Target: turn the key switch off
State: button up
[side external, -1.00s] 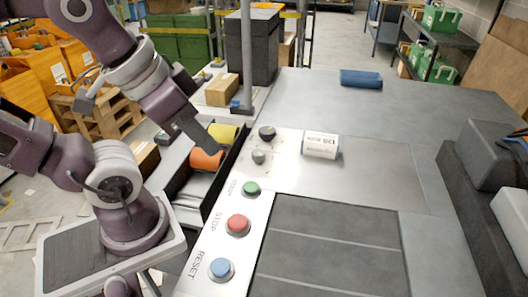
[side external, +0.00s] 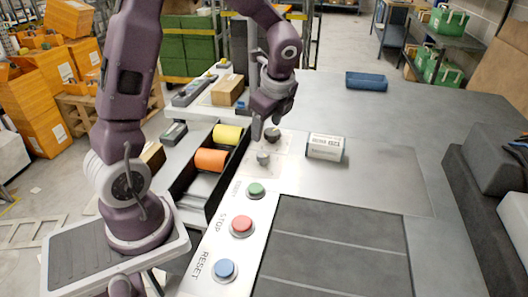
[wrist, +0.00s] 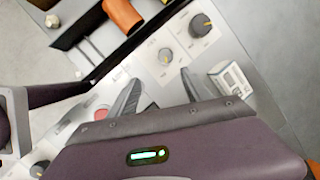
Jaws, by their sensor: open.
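Two dark round knobs sit on the pale control panel. The far knob (side external: 273,133) and the near knob (side external: 263,158) also show in the wrist view, as a larger knob (wrist: 201,25) with a yellowish mark and a smaller knob (wrist: 167,56). I cannot tell for sure which is the key switch. My gripper (side external: 267,121) is above the far knob, pointing down. In the wrist view my gripper (wrist: 158,88) has its fingers spread with nothing between them; both knobs lie beyond the fingertips.
A green button (side external: 256,190), a red button (side external: 241,226) and a blue button (side external: 224,269) line the panel. Left is a dark bin (side external: 240,158) with orange and yellow rolls. The grey table beyond is mostly clear.

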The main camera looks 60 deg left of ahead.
aim_at(263, 154)
jog(key=w+a+f+m, duration=0.1)
jog(key=a+f, duration=0.1)
jog(key=f, duration=0.2)
jog(key=a+f+m, duration=0.1)
jog(key=a+f, duration=0.1)
jog(key=f, duration=0.3)
jog(key=w+a+f+m, duration=0.1)
jog(key=a+f, duration=0.1)
jog(key=f, duration=0.2)
jog(key=shift+w+f+m+g, duration=0.2)
jog(key=shift+w+m+g, duration=0.1)
jog(key=shift+w+g, duration=0.1)
grip_shut()
